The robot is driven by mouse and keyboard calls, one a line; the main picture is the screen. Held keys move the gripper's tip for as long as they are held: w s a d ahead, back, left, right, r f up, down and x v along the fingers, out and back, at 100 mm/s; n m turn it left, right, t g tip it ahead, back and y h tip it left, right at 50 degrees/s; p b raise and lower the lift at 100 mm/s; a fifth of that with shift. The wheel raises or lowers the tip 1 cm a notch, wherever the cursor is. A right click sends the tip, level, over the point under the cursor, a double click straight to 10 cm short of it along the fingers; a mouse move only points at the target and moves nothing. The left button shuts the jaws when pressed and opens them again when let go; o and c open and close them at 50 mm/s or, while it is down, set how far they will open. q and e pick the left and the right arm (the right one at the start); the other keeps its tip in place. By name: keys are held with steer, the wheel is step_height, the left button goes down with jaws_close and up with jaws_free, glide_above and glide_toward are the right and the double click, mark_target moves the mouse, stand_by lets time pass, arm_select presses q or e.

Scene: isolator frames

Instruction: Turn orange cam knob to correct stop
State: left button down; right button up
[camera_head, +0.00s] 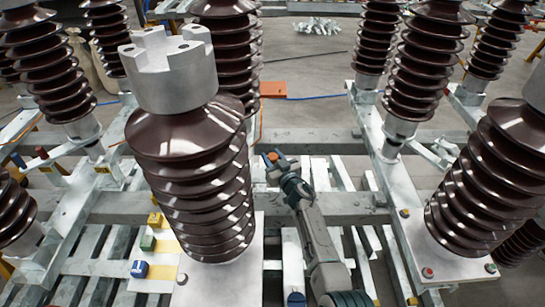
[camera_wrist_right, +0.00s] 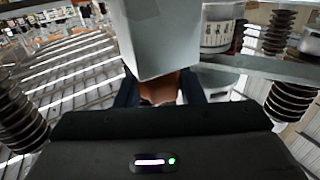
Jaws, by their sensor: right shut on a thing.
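The orange cam knob (camera_head: 273,157) shows as a small orange spot at the tip of my right gripper (camera_head: 277,165), just right of the large front insulator. In the right wrist view the orange knob (camera_wrist_right: 160,90) is between the two dark fingers of my right gripper (camera_wrist_right: 159,93), which is shut on it. A grey box-like part (camera_wrist_right: 158,38) sits directly beyond the knob and hides part of it. The knob's pointer and stop marks cannot be made out. My left gripper is in neither view.
A large brown ribbed insulator (camera_head: 190,170) with a grey cap stands close to the left of my right arm. Another insulator (camera_head: 490,180) stands at the right. Steel beams (camera_head: 340,209) run below.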

steer(key=shift+f, duration=0.1)
steer(key=o, duration=1)
steer(key=shift+s+d, duration=0.15)
steer(key=shift+s, duration=0.05)
steer(key=p+v, duration=0.4)
steer(key=v, duration=0.6)
steer(key=shift+s+d, duration=0.15)
